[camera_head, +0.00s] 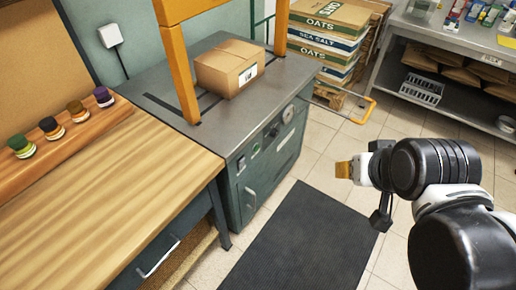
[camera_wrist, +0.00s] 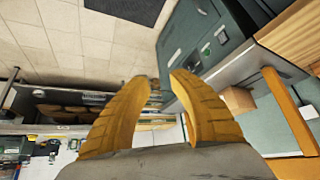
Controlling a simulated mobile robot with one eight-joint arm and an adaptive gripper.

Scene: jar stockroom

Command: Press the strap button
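A teal strapping machine (camera_head: 225,110) with a grey metal top and a yellow arch (camera_head: 181,75) stands left of my gripper. A cardboard box (camera_head: 229,68) sits on its top under the arch. Its front panel carries a small green button (camera_head: 255,149), a dark knob (camera_head: 274,130) and a round dial (camera_head: 287,114); which control is the strap button I cannot tell. The panel also shows in the wrist view (camera_wrist: 210,46), with small, unclear controls. My gripper (camera_head: 343,169) is in free air in front of the panel, apart from it. In the wrist view its orange fingers (camera_wrist: 160,76) are parted and empty.
A wooden bench (camera_head: 100,190) with several small coloured jars (camera_head: 50,128) is at the left. A black mat (camera_head: 300,240) lies on clear tiled floor. Stacked oats and sea salt boxes (camera_head: 325,40) and a metal shelf (camera_head: 450,70) stand at the back.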

